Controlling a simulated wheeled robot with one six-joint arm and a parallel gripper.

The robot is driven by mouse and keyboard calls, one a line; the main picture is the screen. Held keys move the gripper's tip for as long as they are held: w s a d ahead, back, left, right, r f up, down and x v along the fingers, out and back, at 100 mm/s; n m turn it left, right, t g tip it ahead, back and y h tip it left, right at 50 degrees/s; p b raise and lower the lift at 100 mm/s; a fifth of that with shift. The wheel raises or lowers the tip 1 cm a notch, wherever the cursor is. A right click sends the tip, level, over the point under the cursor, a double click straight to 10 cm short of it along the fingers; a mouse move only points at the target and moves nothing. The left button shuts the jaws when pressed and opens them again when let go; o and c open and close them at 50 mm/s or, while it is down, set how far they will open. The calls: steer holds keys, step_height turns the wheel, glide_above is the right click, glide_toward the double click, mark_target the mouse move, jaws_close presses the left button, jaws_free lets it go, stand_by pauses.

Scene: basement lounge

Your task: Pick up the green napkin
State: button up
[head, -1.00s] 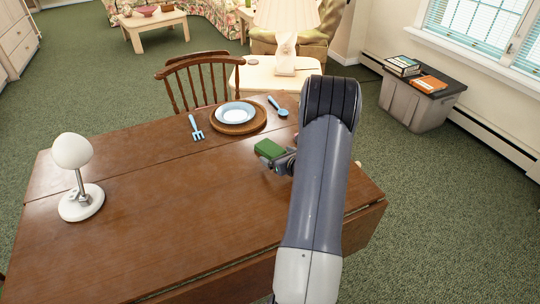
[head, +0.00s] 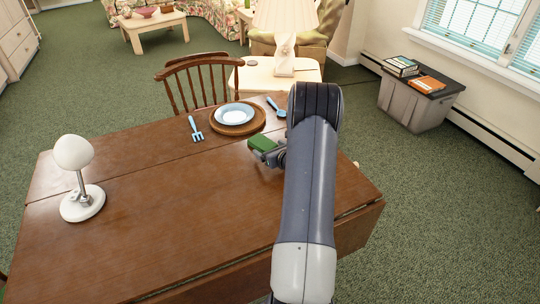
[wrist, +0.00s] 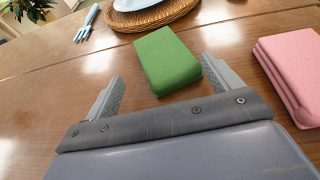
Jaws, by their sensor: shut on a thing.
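The green napkin (head: 262,143) is a folded block near the middle of the brown wooden table (head: 130,230), short of the plate. My gripper (head: 266,154) is at it, shut on the napkin. The wrist view shows the green napkin (wrist: 167,62) between the two fingers of my gripper (wrist: 162,70), with the right finger against its side. A gap seems to show at the left finger. I cannot tell whether the napkin is clear of the tabletop.
A pink folded napkin (wrist: 292,72) lies right of my gripper in the wrist view; my arm hides that area in the head view. Beyond are a plate (head: 234,113) on a woven mat, a blue fork (head: 196,129) and a blue spoon (head: 276,107). A white lamp (head: 80,190) stands left.

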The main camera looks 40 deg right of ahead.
steer(key=shift+s+a+f+g, duration=0.15)
steer(key=shift+a+f, duration=0.1)
steer(key=shift+f, duration=0.35)
steer(key=shift+a+f+g, duration=0.15)
steer(key=shift+a+f, duration=0.1)
steer(key=shift+f, duration=0.35)
steer(key=c, duration=0.8)
steer(key=shift+c, duration=0.2)
steer(key=shift+r, duration=0.6)
steer(key=r, duration=0.2)
steer(key=shift+w+r, duration=0.25)
steer(key=shift+r, duration=0.15)
jaws_close()
step_height(320, 180, up, 7)
steer(key=shift+d+f, duration=0.2)
steer(key=shift+d, duration=0.05)
steer(key=o, duration=0.9)
jaws_free()
